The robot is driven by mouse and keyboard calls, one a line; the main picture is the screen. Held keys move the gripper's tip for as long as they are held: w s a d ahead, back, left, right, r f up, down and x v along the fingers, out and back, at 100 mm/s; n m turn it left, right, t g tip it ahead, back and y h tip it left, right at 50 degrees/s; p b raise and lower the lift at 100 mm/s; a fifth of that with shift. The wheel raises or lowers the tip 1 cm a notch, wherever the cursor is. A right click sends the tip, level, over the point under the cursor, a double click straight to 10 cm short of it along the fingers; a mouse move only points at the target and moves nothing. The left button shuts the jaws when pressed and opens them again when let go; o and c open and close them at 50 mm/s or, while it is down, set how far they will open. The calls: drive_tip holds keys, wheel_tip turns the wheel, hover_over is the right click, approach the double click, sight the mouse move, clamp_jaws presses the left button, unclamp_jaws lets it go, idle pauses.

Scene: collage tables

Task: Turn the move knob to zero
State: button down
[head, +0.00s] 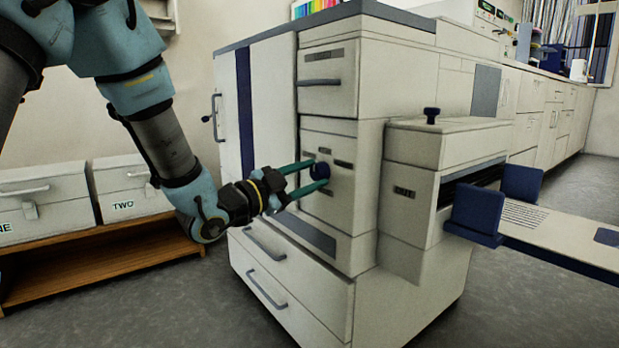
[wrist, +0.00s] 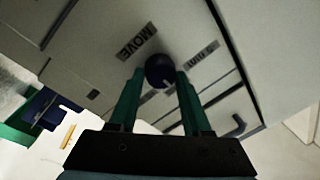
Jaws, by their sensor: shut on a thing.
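The move knob is a round dark blue knob (head: 320,171) on the front panel of the large off-white machine (head: 345,215). In the wrist view the knob (wrist: 159,71) sits beside a label reading MOVE (wrist: 137,41), with another small label on its other side that I cannot read surely. A pale pointer mark shows on the knob's lower edge. My gripper (head: 306,177) reaches the panel from the left, its two green fingers on either side of the knob. In the wrist view the fingertips (wrist: 160,78) are shut on the knob.
A blue-sided tray (head: 530,220) sticks out at the machine's right, below a unit with a small dark knob (head: 431,115). Drawers with grey handles (head: 265,290) lie below. Boxes on a wooden shelf (head: 110,245) stand at left. Grey floor is clear in front.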

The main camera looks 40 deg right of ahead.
drive_tip(key=shift+c, duration=1.8)
unclamp_jaws()
drive_tip(key=shift+a, duration=0.15)
drive_tip(key=a+f+p, duration=0.1)
drive_tip(key=a+p, duration=0.1)
drive_tip(key=a, duration=0.8)
drive_tip(key=shift+a, duration=0.25)
drive_tip(key=shift+f, duration=0.1)
